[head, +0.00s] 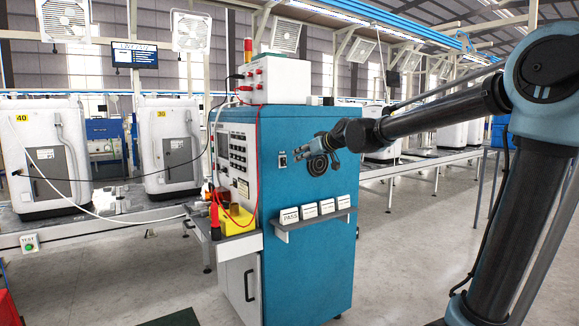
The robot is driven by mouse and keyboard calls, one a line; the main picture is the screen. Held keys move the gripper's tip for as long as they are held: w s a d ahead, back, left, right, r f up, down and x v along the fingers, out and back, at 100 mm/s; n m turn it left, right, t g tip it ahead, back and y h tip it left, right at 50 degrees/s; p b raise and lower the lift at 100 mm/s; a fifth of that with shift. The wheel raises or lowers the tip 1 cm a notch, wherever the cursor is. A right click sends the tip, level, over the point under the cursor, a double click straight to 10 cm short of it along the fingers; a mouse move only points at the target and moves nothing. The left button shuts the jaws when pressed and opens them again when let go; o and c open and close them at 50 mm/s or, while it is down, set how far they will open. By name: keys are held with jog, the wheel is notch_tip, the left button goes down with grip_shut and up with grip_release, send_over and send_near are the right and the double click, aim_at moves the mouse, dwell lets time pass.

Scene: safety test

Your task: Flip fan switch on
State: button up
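A small switch (282,160) with a light plate and a label above it is mounted on the side of the blue cabinet (310,255). It is too small to tell which way its lever points. My gripper (299,154) comes in from the right and is just right of the switch in the picture, at nearly the same height. A narrow gap shows between them. I cannot tell how far the fingertips are from the panel. The fingers are small and seen at an angle, so their opening is unclear. A dark round part (317,166) shows just below the gripper.
A shelf (318,221) with several white label cards, one reading PASS, juts out below my gripper. A white box (283,80) with a red lamp stands on the cabinet. Cables hang at its left. White machines (168,150) stand on a line at left.

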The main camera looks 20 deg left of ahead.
aim_at(285, 164)
jog(key=x, duration=1.2)
jog(key=shift+w+a+f, duration=0.1)
jog(key=shift+a+f, duration=0.05)
jog(key=shift+c, duration=0.3)
grip_shut()
